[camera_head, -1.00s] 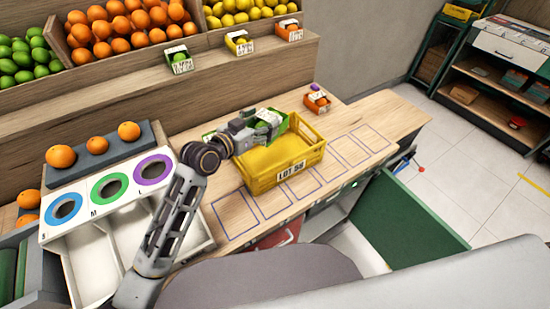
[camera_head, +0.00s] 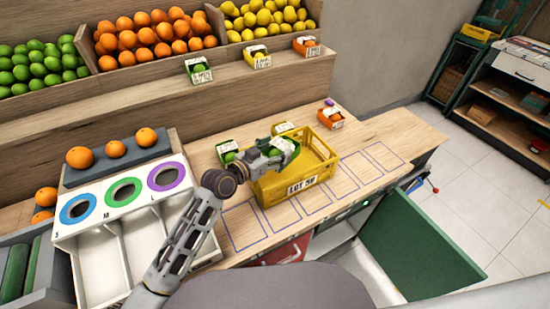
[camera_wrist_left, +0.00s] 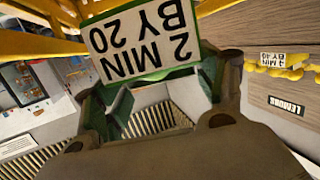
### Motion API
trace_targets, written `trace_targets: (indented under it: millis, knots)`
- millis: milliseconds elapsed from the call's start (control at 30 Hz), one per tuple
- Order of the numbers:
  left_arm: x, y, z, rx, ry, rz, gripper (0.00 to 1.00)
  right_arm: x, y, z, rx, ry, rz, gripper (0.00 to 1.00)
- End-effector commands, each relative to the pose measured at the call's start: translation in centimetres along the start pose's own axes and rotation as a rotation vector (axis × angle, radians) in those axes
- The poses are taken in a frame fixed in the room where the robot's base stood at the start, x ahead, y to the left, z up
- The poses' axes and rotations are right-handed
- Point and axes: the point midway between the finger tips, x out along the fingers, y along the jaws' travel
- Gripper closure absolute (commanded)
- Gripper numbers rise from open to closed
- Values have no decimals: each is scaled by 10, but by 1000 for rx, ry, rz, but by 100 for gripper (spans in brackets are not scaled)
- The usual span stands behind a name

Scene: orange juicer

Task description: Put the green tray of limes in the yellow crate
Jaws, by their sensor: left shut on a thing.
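My left gripper (camera_head: 272,158) is shut on a small green tray (camera_head: 284,147) with a white label. It holds the tray over the left part of the yellow crate (camera_head: 292,188), near the rim; whether the tray touches the crate is hard to tell. The limes in it are mostly hidden by gripper and label. In the left wrist view the tray's label (camera_wrist_left: 142,38) is large and upside down, with green tray walls behind it and yellow crate bars at the upper left. My right gripper is not in view.
Another green tray (camera_head: 227,150) stands on the counter left of the crate. A yellow tray (camera_head: 283,128) is behind the crate and an orange one (camera_head: 330,118) at the back right. The sorter (camera_head: 120,190) is left. Outlined counter spaces right of the crate are bare.

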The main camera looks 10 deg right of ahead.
Motion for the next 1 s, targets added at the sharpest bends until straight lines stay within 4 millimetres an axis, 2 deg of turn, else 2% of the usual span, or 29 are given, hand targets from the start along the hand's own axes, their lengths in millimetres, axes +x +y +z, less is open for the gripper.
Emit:
trace_targets:
  millis: [400,1000]
  knots:
    - [6,-1,33,0,0,-1,57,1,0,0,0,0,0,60]
    - [8,-1,41,1,1,-1,57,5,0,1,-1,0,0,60]
